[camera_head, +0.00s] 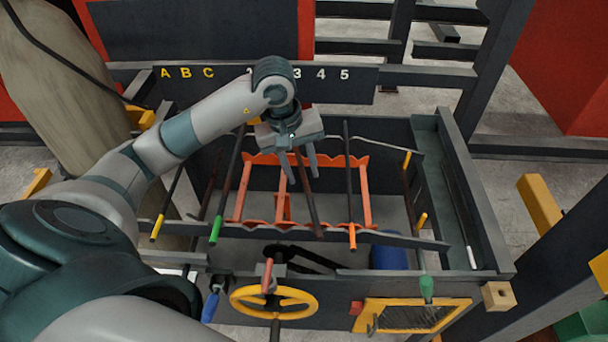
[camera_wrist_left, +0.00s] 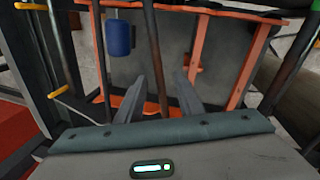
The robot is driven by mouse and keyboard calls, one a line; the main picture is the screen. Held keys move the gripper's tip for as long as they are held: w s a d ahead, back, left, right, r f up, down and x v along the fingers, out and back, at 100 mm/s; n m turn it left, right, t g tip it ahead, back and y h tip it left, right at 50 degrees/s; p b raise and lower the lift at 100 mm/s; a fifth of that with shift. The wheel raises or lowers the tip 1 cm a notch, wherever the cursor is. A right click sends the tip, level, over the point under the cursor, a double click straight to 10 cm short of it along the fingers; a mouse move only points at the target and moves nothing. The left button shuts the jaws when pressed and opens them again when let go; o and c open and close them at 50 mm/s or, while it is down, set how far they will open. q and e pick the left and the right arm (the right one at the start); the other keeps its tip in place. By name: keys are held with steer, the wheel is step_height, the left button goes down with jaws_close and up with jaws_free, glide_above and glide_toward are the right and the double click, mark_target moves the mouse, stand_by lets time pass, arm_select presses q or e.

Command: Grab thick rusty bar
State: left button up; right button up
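The rusty brown bar (camera_head: 307,200) slants in the rack, its lower end near the front rail. My left gripper (camera_head: 300,172) is over its upper part, fingers pointing down and spread, one on each side of the bar. In the left wrist view the bar (camera_wrist_left: 156,62) runs between the two open fingers (camera_wrist_left: 165,82), closer to the left finger, with a visible gap to the right one. Contact with the left finger cannot be told. The bar's upper end is hidden behind the gripper. My right gripper is not in view.
Dark bars with yellow (camera_head: 157,228), green (camera_head: 216,229) and orange (camera_head: 352,236) tips stand on either side. An orange frame (camera_head: 367,195) lies behind them inside the dark bin (camera_head: 480,215). A yellow handwheel (camera_head: 240,299) is in front; a blue cylinder (camera_head: 388,256) sits low at right.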

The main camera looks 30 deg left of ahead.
mark_target(302, 175)
arm_select(q)
steer(key=shift+c, duration=0.3)
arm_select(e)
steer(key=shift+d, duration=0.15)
arm_select(q)
jaws_close()
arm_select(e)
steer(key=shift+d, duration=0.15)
arm_select(q)
steer(key=shift+r, duration=0.2)
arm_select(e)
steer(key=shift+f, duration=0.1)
